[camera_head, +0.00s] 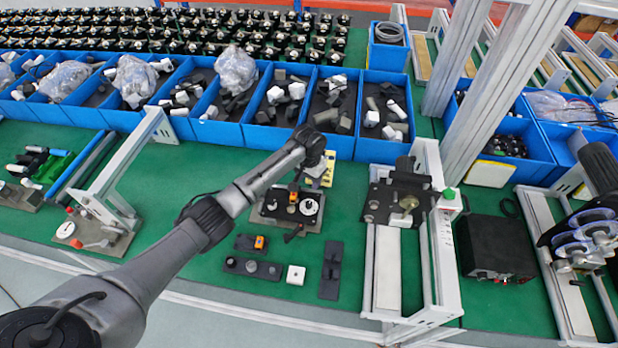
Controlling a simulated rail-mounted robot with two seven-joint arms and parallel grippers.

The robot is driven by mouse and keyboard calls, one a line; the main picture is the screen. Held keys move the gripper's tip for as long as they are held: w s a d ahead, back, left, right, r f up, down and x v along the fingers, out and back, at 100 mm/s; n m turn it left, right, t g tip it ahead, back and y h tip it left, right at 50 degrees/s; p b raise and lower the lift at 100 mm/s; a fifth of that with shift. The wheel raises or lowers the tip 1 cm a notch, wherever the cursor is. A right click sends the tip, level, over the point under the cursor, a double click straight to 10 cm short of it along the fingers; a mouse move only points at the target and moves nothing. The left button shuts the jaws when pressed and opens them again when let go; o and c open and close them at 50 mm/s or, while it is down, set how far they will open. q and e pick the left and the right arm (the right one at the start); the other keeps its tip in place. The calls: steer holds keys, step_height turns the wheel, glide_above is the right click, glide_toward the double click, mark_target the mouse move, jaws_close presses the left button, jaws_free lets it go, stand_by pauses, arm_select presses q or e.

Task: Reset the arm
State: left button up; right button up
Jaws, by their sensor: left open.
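My left arm (165,262) reaches in from the lower left across the green bench to its middle. My left gripper (299,180) is open near the wrist end, over the fixture. It is small and dark against the plate, and I cannot make out anything between its fingers. A yellow part (326,172) lies just beside the wrist.
Blue bins (386,148) of grey and black parts line the back. A white press frame (446,262) stands right of the fixture, with a black box (494,250) beyond it. Small dark blocks (252,268) and a white block (295,275) lie in front.

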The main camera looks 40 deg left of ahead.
stand_by(0.3)
arm_select(q)
steer(key=w+d+r+m+t+y, duration=0.15)
steer(key=d+r+t, duration=0.25)
steer(key=r, duration=0.6)
steer(key=w+d+r+m+t, duration=0.1)
steer(key=d+r+m+t, duration=0.3)
steer(key=r, duration=0.5)
steer(key=s+d+f+n+t, duration=0.1)
steer(key=s+d+f, duration=0.15)
steer(key=s, duration=0.65)
steer(key=s+d+f+t, duration=0.15)
steer(key=s+d, duration=0.25)
steer(key=s, duration=0.6)
steer(key=s+d+f+n+g+h, duration=0.1)
steer(key=s+f+g, duration=0.3)
steer(key=s+f, duration=0.6)
steer(key=s+f+n+g+h, duration=0.1)
steer(key=s+f+g, duration=0.2)
steer(key=s+f, duration=0.65)
steer(key=w+r+p+v, duration=0.1)
steer(key=w+p+v, duration=0.2)
steer(key=p+v, duration=1.3)
step_height(320, 180, up, 2)
steer(key=shift+s+d+r, duration=0.2)
steer(key=shift+s+d, duration=0.1)
steer(key=shift+d, duration=0.1)
